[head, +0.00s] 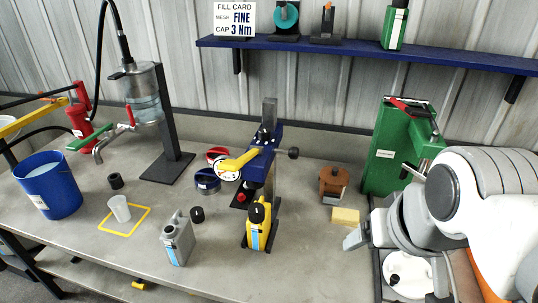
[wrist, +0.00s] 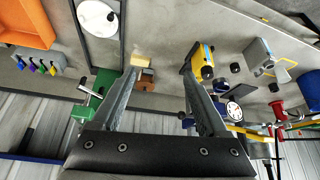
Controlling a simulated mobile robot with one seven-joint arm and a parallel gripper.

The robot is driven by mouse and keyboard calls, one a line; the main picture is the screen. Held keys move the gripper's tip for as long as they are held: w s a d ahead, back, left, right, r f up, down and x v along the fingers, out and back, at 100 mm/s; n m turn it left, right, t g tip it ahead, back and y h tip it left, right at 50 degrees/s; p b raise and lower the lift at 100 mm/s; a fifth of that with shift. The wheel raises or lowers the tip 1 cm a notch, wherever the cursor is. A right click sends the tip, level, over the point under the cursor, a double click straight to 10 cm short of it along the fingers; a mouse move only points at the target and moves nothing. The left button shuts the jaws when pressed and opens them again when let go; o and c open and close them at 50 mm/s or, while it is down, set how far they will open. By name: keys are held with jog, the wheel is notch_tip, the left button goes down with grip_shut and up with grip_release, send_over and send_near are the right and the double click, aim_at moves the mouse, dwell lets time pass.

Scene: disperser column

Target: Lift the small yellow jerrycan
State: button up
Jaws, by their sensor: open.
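The small yellow jerrycan (head: 258,228) stands upright on the grey bench in the head view, in front of the blue-and-black stand. It has a black cap and a blue stripe on its side. In the wrist view the yellow jerrycan (wrist: 196,66) shows upside down, just beyond the right finger's tip. My gripper (head: 355,239) is in the air at the right of the jerrycan, apart from it. In the wrist view the two fingers of my gripper (wrist: 160,64) are spread with nothing between them.
A grey jerrycan (head: 178,243) stands left of the yellow one. The blue stand (head: 264,170) with a yellow lever rises close behind it. A yellow block (head: 345,217) and a brown wooden piece (head: 333,181) lie to the right. Bare bench (head: 310,265) lies at the front.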

jog(key=shift+o, duration=1.4)
jog(key=w+a+f+y+b, duration=0.1)
jog(key=w+a+f+y, duration=0.2)
jog(key=w+a, duration=0.4)
jog(key=a, duration=0.2)
jog(key=shift+w+a+f+t+y+b, duration=0.3)
jog(key=shift+a+f, duration=0.05)
jog(key=shift+f, duration=0.05)
jog(key=w+a+f+y+b, duration=0.1)
jog(key=w+a+f+b, duration=0.1)
jog(key=w+a+f, duration=0.55)
jog(key=m+t+h+b, duration=0.2)
jog(key=t+h, duration=0.3)
send_near(259, 223)
jog(key=s+a+f, duration=0.2)
jog(key=a+f, duration=0.1)
jog(key=a, duration=0.1)
jog(key=s+f+t+h+b, duration=0.1)
jog(key=t+h, duration=0.1)
jog(key=b+x, duration=0.1)
jog(key=x, duration=0.4)
jog(key=b+x, duration=0.2)
jog(key=x, duration=0.4)
jog(key=d+b+x, duration=0.1)
jog(key=x, duration=0.5)
jog(key=shift+w+b, duration=0.1)
jog(key=shift+b, duration=0.3)
